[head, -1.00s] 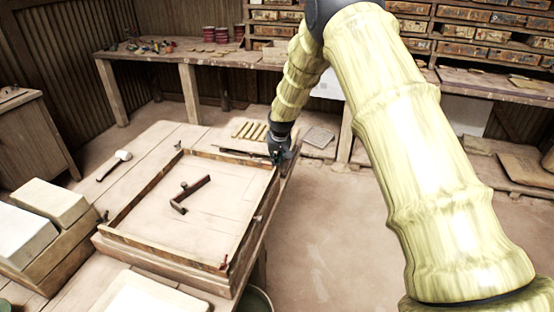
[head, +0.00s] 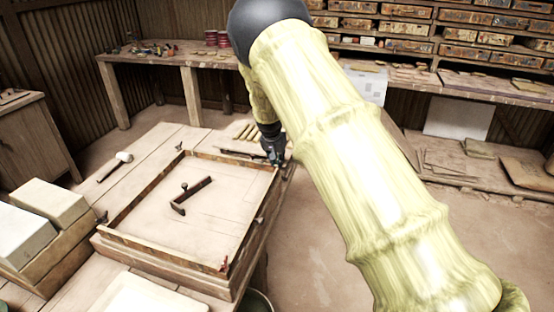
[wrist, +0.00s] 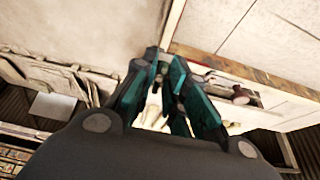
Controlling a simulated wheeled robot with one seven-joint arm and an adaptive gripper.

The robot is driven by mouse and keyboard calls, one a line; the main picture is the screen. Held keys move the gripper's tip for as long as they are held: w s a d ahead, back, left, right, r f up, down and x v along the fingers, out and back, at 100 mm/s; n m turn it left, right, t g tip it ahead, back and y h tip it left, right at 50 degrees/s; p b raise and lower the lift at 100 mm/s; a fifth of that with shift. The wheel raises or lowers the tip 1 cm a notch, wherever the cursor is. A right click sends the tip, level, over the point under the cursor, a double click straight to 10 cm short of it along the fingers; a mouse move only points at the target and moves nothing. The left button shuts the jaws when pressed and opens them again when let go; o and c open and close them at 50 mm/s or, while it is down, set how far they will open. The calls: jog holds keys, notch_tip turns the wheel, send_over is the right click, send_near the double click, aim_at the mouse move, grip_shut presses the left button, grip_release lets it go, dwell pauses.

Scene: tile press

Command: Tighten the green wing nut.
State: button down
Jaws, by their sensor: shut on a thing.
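My gripper (head: 276,160) is at the far right corner of the wooden press frame (head: 121,241). In the wrist view its teal fingers (wrist: 164,72) are closed in on a small dark greenish piece between the tips, which looks like the green wing nut (wrist: 162,69). The fingers hide most of it, and its wings cannot be made out. In the head view the gripper covers that corner, so the nut does not show there.
A red wing nut (head: 224,265) is at the frame's near corner. A dark angled bracket (head: 191,194) lies inside the frame. A mallet (head: 115,165) and pale blocks (head: 50,202) lie to the left. Open floor is at the right.

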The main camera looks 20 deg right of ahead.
jog(key=shift+w+r, duration=0.15)
jog(key=shift+r, duration=0.05)
jog(key=c, duration=1.6)
grip_release()
jog(key=shift+c, duration=0.2)
jog(key=shift+o, duration=1.3)
jog(key=shift+f, duration=0.15)
jog(key=v, duration=1.2)
